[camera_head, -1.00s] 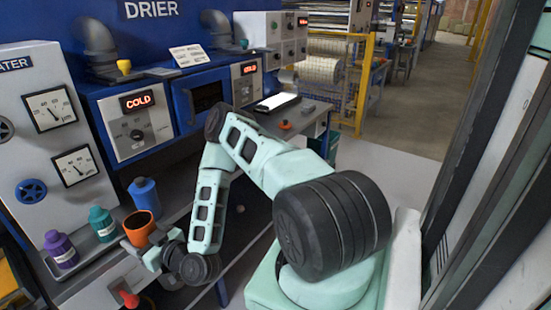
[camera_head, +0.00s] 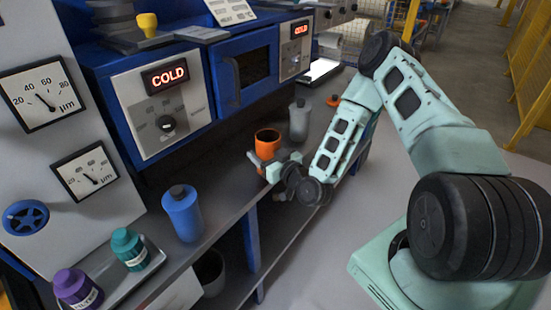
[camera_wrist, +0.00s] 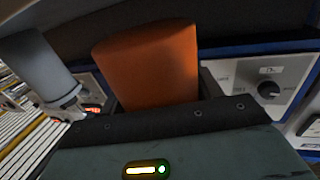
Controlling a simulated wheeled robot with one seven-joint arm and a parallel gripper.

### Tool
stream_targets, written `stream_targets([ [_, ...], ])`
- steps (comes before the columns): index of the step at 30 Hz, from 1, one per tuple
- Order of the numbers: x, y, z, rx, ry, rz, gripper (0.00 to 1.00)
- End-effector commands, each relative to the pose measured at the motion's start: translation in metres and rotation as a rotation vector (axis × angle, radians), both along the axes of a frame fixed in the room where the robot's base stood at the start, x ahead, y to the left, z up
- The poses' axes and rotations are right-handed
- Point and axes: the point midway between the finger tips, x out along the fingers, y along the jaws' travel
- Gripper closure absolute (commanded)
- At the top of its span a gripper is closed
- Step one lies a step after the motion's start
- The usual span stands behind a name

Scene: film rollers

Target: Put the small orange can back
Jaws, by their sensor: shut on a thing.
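The small orange can (camera_head: 267,143) is in my gripper (camera_head: 266,162), above the grey counter in front of the drier. In the head view its open top faces up and it looks close to upright. The wrist view shows the orange can (camera_wrist: 150,65) large between the dark jaws (camera_wrist: 160,113), which are shut on it. The can's lower part is hidden by the gripper. I cannot tell whether it touches the counter.
A grey bottle (camera_head: 299,120) stands just right of the can, also in the wrist view (camera_wrist: 38,65). A blue bottle (camera_head: 182,214) stands left on the counter. A tray (camera_head: 150,268) holds teal (camera_head: 129,250) and purple (camera_head: 78,290) bottles. The counter between blue bottle and can is clear.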

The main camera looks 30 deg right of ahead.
Motion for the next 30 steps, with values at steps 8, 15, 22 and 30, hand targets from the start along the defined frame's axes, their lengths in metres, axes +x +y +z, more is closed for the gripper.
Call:
stream_targets([
  [8,0.045,-0.039,0.009,-0.017,-0.010,0.187,0.73],
  [15,0.063,-0.073,0.041,-0.014,-0.007,0.272,0.73],
  [22,0.065,-0.088,0.063,-0.005,-0.001,0.278,0.73],
  [30,0.065,-0.090,0.022,0.003,0.003,0.277,0.73],
])
